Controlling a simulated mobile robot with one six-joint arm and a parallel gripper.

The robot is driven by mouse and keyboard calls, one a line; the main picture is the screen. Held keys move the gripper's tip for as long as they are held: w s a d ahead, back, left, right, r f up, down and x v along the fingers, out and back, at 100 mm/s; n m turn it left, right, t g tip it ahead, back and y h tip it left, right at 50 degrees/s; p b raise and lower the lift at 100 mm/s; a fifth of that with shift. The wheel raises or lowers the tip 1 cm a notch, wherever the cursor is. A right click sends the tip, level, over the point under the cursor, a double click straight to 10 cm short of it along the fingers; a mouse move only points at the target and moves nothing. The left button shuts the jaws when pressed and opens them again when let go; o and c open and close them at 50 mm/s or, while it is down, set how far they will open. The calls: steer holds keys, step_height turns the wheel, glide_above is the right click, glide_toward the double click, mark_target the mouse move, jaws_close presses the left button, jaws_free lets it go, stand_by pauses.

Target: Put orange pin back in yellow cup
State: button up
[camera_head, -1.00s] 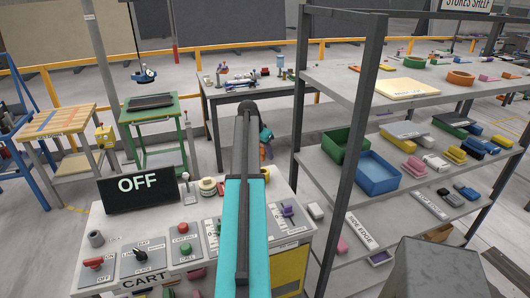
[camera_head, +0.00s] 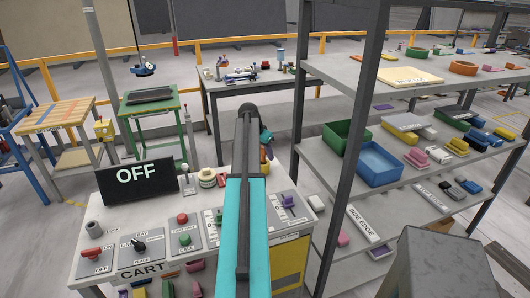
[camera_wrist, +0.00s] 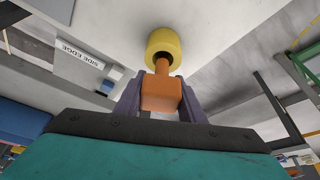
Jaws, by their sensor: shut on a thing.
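My gripper (camera_wrist: 161,100) is shut on the orange pin (camera_wrist: 161,92), with a dark finger on each side of its thick block-like part. The pin's narrower end points at the yellow cup (camera_wrist: 164,41) in the wrist view and overlaps its dark opening. I cannot tell how far the tip is inside the cup. In the head view my arm hides most of this spot. A bit of the orange pin (camera_head: 264,154) and of the yellow cup (camera_head: 266,168) shows just right of the arm, at the back of the cart panel.
The cart panel (camera_head: 120,247) carries switches, a lever (camera_head: 185,181), a stack of pale rings (camera_head: 207,177) and a black OFF display (camera_head: 137,181). A metal shelf (camera_head: 330,200) with bins stands close on the right. Its dark upright (camera_head: 347,170) is near my arm.

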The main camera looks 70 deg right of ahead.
mark_target(265, 161)
steer(key=shift+f+b, duration=0.7)
steer(key=shift+f, duration=0.7)
steer(key=shift+a+f+b, duration=0.2)
steer(key=shift+f+b, duration=0.05)
steer(key=shift+f, duration=0.3)
steer(key=shift+a+f+b, duration=0.15)
steer(key=shift+f+b, duration=0.05)
steer(key=shift+f, duration=0.35)
jaws_close()
steer(key=o, duration=1)
jaws_free()
steer(key=shift+f, duration=0.15)
steer(key=shift+o, duration=1.4)
steer(key=shift+w+d, duration=0.1)
steer(key=shift+d, duration=0.05)
steer(key=shift+d+r, duration=0.15)
steer(key=shift+r, duration=0.1)
steer(key=shift+r, duration=0.1)
steer(key=shift+r, duration=0.25)
steer(key=b+v, duration=0.3)
steer(key=v, duration=1)
steer(key=shift+a, duration=0.25)
